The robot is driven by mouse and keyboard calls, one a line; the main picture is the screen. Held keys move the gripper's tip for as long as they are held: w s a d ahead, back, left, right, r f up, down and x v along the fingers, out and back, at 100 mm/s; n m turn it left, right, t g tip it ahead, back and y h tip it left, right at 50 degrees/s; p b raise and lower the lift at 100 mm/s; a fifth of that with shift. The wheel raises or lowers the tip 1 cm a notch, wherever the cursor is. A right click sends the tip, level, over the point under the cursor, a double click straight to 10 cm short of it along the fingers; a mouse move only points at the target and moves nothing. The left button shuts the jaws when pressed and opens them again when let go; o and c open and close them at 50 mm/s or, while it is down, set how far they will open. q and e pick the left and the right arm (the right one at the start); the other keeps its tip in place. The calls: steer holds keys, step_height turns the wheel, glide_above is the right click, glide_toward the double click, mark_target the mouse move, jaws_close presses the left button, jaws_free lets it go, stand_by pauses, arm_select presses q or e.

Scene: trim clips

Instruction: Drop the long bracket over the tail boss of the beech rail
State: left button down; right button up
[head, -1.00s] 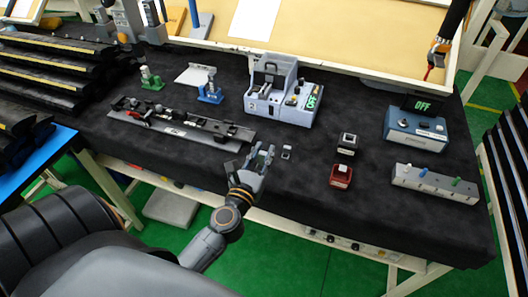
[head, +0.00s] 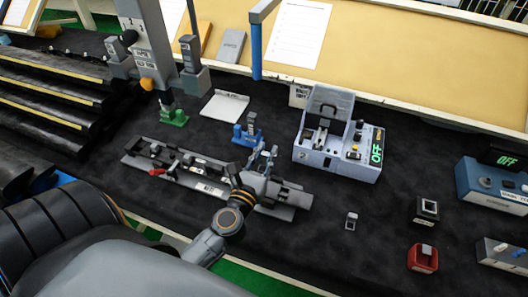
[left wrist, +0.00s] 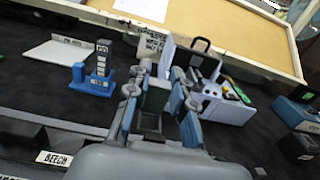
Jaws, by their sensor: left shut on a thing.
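The beech rail (head: 185,175) is a long dark fixture lying across the table in the head view. Its BEECH label plate (left wrist: 55,159) shows at the lower left in the left wrist view. My left gripper (head: 264,157) is above the right part of the rail and hides some of it, including any boss below. In the left wrist view its fingers (left wrist: 158,85) are closed around a small grey piece, apparently the long bracket (left wrist: 155,100), mostly hidden by the fingers. I cannot tell its exact tilt or whether it touches the rail. My right gripper is not in view.
Behind the rail stand a blue stand (head: 247,136), a green stand (head: 173,117) and a white plate (head: 226,107). A grey machine (head: 337,140) with a lit display is right of the gripper. Small blocks, black (head: 427,210), red (head: 422,258) and grey (head: 351,221), lie further right.

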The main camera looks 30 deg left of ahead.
mark_target(265, 164)
arm_select(q)
steer(key=shift+s+d+r, duration=0.15)
steer(key=shift+d, duration=0.2)
steer(key=shift+a+f, duration=0.2)
steer(key=shift+f, duration=0.05)
steer(key=shift+a+f+b, duration=0.2)
steer(key=shift+f+b, duration=0.1)
step_height(265, 164, down, 2)
steer(key=shift+f+b, duration=0.1)
steer(key=shift+b, duration=0.95)
steer(key=shift+f+b, duration=0.8)
steer(key=shift+w+f+b, duration=0.2)
steer(key=shift+f+b, duration=0.4)
steer(key=shift+f, duration=0.05)
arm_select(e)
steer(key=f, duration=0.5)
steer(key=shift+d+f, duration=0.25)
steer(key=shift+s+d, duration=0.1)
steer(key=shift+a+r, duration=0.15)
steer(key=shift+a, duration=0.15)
